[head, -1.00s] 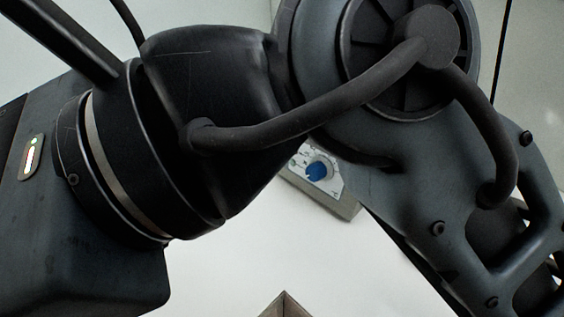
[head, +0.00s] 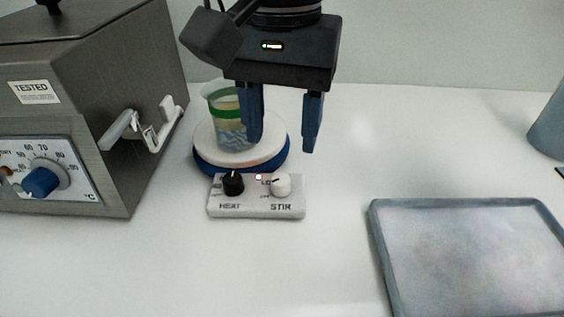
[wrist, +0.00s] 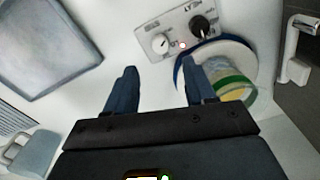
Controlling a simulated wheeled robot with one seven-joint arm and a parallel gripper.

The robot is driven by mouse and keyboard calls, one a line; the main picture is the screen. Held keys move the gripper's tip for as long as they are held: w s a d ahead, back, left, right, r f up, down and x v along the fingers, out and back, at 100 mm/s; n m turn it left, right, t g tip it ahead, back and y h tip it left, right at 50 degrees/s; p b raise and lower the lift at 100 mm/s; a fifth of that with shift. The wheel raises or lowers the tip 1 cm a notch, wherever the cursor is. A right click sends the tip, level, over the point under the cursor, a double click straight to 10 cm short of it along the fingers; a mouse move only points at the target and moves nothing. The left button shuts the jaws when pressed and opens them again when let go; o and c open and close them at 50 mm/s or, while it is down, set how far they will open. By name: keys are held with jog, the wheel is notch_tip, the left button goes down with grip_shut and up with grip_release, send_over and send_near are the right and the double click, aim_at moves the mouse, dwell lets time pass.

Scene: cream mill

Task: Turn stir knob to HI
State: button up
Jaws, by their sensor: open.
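The white stir knob (head: 281,185) is on the right of the small white control panel (head: 256,210), above the word STIR. A black heat knob (head: 233,184) is on its left. In the wrist view the stir knob (wrist: 161,43) lies beyond my fingertips, with the panel at the top. My gripper (head: 284,146) is open and empty, above and behind the panel. Its left finger hangs in front of the beaker in the head view. The stir knob's exact setting is too small to read.
A beaker (head: 224,105) with a green band stands on the round white plate (head: 206,145) behind the panel. A grey bath (head: 118,195) labelled TESTED stands left, with a white tap. A grey tray (head: 380,240) lies right. The table in front of the panel is clear.

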aim_at(281, 177)
notch_tip(281, 177, down, 7)
jog(key=shift+r, duration=0.1)
jog(key=shift+c, duration=0.2)
jog(key=shift+a, duration=0.1)
grip_shut()
dwell(0.4)
